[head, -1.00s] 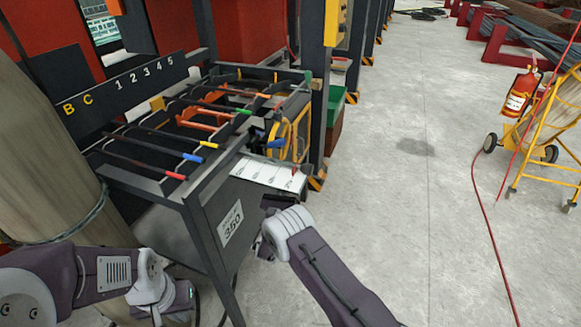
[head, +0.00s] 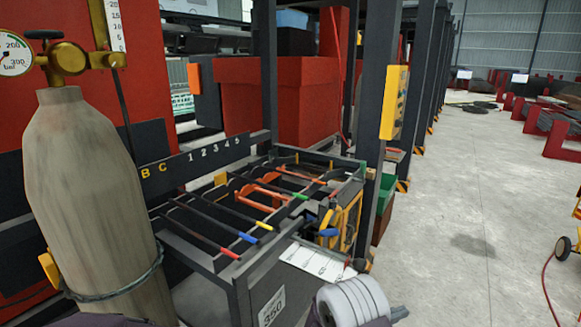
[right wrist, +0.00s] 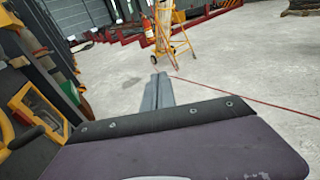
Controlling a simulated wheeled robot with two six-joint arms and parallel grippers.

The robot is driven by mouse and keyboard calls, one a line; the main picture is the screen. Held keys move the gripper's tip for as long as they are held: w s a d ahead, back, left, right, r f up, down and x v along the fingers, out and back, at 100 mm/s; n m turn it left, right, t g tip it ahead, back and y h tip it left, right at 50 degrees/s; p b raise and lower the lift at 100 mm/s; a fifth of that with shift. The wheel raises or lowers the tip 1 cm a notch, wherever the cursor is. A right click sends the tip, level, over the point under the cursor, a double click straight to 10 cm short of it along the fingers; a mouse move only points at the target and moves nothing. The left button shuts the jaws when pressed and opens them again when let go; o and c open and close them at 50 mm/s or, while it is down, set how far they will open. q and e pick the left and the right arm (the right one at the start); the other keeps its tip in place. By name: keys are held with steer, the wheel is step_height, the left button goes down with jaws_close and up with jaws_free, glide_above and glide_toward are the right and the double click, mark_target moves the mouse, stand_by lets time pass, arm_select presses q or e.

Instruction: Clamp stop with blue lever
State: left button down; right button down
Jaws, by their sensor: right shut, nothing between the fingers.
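The clamp stop's body is too small to make out. My right gripper (head: 399,313) is at the bottom of the head view, in front of and right of the rack, apart from the lever. In the right wrist view its fingers (right wrist: 158,92) are together and empty, pointing over open floor. My left gripper is out of view.
The rack (head: 190,258) holds several bars with coloured ends. A white marked strip (head: 318,262) runs along its front edge. A gas cylinder (head: 85,190) stands at left. A dark post (head: 371,200) and green bin (head: 386,194) stand behind.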

steer(key=s+d+f+m+g+y, duration=0.1)
steer(key=s+f+m+g+y, duration=0.2)
steer(key=s+m+g+y, duration=0.85)
steer(key=s+a+f+m+t, duration=0.1)
steer(key=s+a+m+t, duration=0.3)
steer(key=s+a, duration=0.4)
steer(key=a+r+m+t+y+p, duration=0.1)
steer(key=a+r+m+t+y, duration=0.2)
steer(key=a+m+y, duration=0.3)
step_height(320, 180, up, 14)
steer(key=d+h+p, duration=0.1)
steer(key=p, duration=1.3)
steer(key=shift+w+d+f, duration=0.2)
steer(key=shift+w, duration=0.05)
